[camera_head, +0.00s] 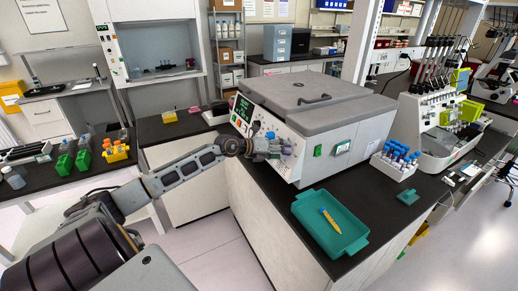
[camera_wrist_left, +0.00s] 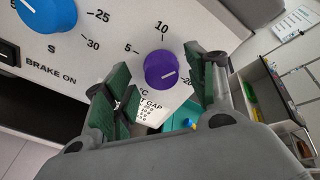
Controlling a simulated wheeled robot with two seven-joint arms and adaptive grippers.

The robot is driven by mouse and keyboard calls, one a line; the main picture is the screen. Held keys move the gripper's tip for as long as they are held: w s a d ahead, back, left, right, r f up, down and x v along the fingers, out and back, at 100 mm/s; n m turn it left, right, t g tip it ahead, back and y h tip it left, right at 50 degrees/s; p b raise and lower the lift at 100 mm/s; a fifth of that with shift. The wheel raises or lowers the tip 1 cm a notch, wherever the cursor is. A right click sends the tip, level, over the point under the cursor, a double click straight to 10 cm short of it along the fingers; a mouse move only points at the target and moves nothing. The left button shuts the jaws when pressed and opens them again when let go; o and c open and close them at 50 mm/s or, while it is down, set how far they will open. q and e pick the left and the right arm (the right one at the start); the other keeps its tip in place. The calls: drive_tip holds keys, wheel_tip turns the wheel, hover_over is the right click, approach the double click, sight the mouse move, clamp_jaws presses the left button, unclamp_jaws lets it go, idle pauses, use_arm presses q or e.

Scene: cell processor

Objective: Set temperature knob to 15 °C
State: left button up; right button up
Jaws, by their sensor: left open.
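The purple temperature knob (camera_wrist_left: 160,69) shows in the left wrist view on the white front panel. Its white pointer line points right, between the printed 10 above and a partly covered 20 at lower right. Any 15 mark is hidden, apparently behind the right-hand finger. My left gripper (camera_wrist_left: 157,66) is open, its green-padded fingers on either side of the knob; I cannot tell whether they touch it. In the head view my left gripper (camera_head: 268,147) is at the panel of the grey-lidded processor (camera_head: 310,106), covering the knob. My right gripper is not in view.
A larger blue knob (camera_wrist_left: 48,14) and a black BRAKE ON switch (camera_wrist_left: 8,55) are left of the purple knob. A green tray (camera_head: 309,238) with a yellow tube (camera_head: 331,220) lies on the bench in front. A tube rack (camera_head: 393,168) stands at the processor's right.

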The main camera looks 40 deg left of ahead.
use_arm(q)
drive_tip(key=v, duration=1.1)
idle(1.2)
drive_tip(key=shift+s+a+r, duration=0.1)
idle(0.4)
